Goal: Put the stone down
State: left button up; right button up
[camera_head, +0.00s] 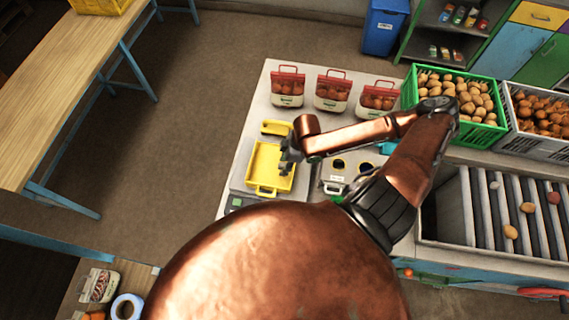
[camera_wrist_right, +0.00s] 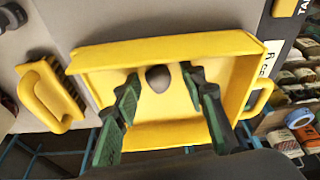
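My right gripper (camera_head: 288,157) hangs over the yellow tray (camera_head: 262,185) on the grey worktop. In the right wrist view the same gripper (camera_wrist_right: 161,77) has its two dark green-padded fingers wide apart. The stone (camera_wrist_right: 158,78), small, dark grey and rounded, shows between the fingertips against the floor of the tray (camera_wrist_right: 160,50). Clear gaps show between the stone and both fingers. It appears to lie in the tray. I cannot make out the stone in the head view. My left gripper is not in view.
A yellow-handled brush (camera_wrist_right: 52,95) lies beside the tray. Three red-handled produce bags (camera_head: 333,90) stand along the worktop's back. A green crate of potatoes (camera_head: 410,88) and a grey crate (camera_head: 507,100) stand right of them. A slatted roller bed (camera_head: 455,205) lies at the right.

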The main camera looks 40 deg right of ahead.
jog(key=shift+r, duration=0.3)
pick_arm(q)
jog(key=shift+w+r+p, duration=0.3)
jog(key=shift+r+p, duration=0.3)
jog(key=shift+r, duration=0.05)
pick_arm(e)
jog(key=v, duration=1.1)
jog(key=shift+s+r, duration=0.2)
jog(key=shift+r, duration=0.15)
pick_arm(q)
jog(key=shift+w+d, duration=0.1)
pick_arm(e)
jog(key=shift+d, duration=0.1)
